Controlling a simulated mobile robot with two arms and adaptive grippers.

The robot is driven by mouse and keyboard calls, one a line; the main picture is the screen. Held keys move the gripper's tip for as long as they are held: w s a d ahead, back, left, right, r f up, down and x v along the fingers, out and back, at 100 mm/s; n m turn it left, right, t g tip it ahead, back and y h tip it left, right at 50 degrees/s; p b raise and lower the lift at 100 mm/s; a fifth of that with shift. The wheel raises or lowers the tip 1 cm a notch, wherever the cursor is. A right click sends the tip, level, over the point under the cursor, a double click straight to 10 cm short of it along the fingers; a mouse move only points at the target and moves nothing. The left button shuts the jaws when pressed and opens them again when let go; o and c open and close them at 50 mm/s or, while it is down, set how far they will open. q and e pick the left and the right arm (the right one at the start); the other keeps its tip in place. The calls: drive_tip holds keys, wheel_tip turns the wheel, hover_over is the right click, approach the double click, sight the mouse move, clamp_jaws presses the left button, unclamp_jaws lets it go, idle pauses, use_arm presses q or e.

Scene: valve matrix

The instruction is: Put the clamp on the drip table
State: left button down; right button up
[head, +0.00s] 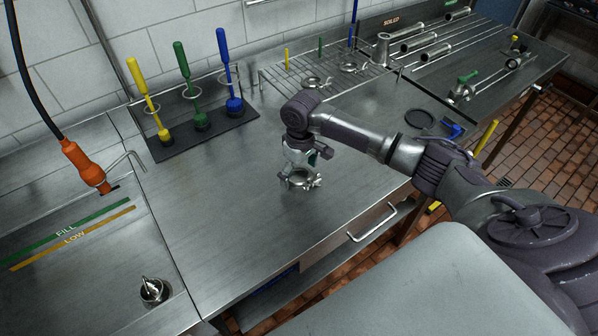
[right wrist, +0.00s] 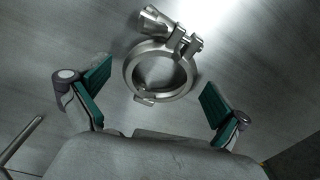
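A steel ring clamp (head: 312,182) with a wing nut lies on the bare steel worktop near its middle. My right gripper (head: 303,160) is right above it, pointing down. In the right wrist view the gripper (right wrist: 154,97) is open, its green pads apart on either side. The clamp (right wrist: 130,72) lies just ahead of the fingertips, between their lines, and neither pad touches it. A wire rack (head: 290,80), which seems to be the drip table, stands at the back with more ring clamps on it. My left gripper is out of view.
A dark holder with yellow, green and blue brushes (head: 190,118) stands at the back left. A sink with FILL and LOW strips (head: 70,235) and an orange hanging handle (head: 84,163) are at the left. The worktop left of the clamp is clear.

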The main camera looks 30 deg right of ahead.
sight(300, 174)
drive_tip(key=shift+w+r, duration=0.1)
drive_tip(key=shift+r, duration=0.4)
wheel_tip(300, 174, up, 11)
drive_tip(key=b, duration=0.1)
drive_tip(key=shift+d+b, duration=0.2)
drive_tip(key=shift+b, duration=0.15)
